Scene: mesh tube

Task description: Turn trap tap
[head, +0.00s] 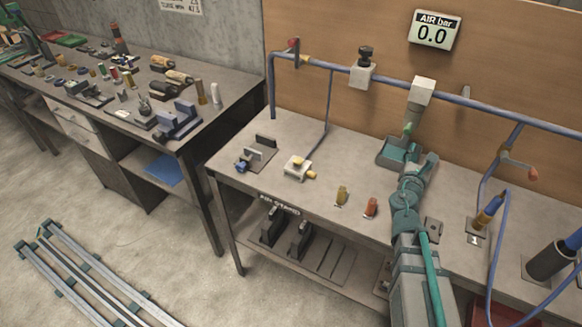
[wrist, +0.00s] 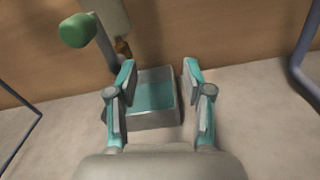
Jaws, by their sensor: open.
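The trap is a pale box (head: 421,91) on the blue pipe. Its tap has a green knob (head: 408,128) low on the trap. In the wrist view the green knob (wrist: 77,30) is at the upper left, on a grey lever beside a brass piece (wrist: 123,47). My gripper (wrist: 159,72) is open and empty, with its two fingers spread over a grey tray with a teal inside (wrist: 152,90). The knob lies left of and beyond the left finger, apart from it. In the head view my gripper (head: 414,155) is beside the tray (head: 387,160), below the trap.
The wooden wall (head: 350,40) stands close behind. A gauge sign (head: 434,31) reads 0.0. Blue pipes run along the back, and a red-handled valve (head: 531,173) is at the right.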

